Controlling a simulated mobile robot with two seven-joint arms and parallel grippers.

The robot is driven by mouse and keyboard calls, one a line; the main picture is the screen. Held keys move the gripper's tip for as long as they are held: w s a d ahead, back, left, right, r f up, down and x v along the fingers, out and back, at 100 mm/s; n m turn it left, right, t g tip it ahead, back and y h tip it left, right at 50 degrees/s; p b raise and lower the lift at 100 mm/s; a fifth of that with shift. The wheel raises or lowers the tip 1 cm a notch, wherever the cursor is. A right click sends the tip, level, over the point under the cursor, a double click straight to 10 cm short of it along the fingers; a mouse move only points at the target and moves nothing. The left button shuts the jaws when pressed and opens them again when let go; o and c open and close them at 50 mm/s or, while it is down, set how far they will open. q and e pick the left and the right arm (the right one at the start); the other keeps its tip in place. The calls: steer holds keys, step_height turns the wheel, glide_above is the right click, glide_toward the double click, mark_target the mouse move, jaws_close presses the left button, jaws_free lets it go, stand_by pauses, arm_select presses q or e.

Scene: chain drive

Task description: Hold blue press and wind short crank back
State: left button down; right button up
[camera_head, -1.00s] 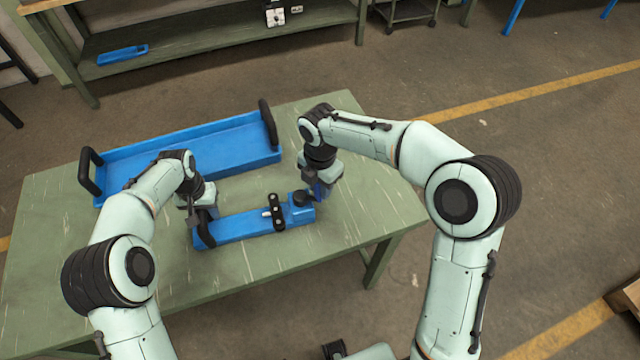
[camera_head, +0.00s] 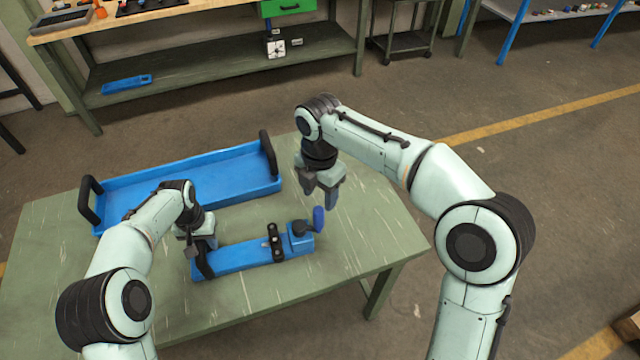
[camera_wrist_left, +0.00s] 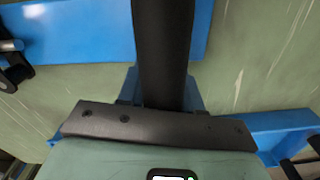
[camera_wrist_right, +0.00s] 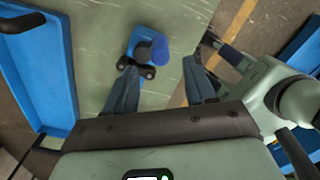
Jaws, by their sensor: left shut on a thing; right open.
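The blue press (camera_head: 238,256), a long flat body with a raised block and black knob (camera_head: 299,228) at its right end, lies on the green table. My left gripper (camera_head: 202,248) is shut on the press's black end handle (camera_head: 207,266); the handle fills the jaws in the left wrist view (camera_wrist_left: 165,50). The short crank's dark blue grip (camera_head: 319,219) stands upright just right of the block; it also shows in the right wrist view (camera_wrist_right: 163,75). My right gripper (camera_head: 322,198) is open and empty, just above the grip and apart from it.
A blue tray (camera_head: 225,188) with black end handles lies behind the press on the table (camera_head: 372,225). The table's right side is clear. A workbench (camera_head: 215,60) with shelves stands at the back.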

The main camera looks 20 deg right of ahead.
steer(key=shift+r, duration=1.35)
arm_select(q)
steer(key=c, duration=0.7)
jaws_free()
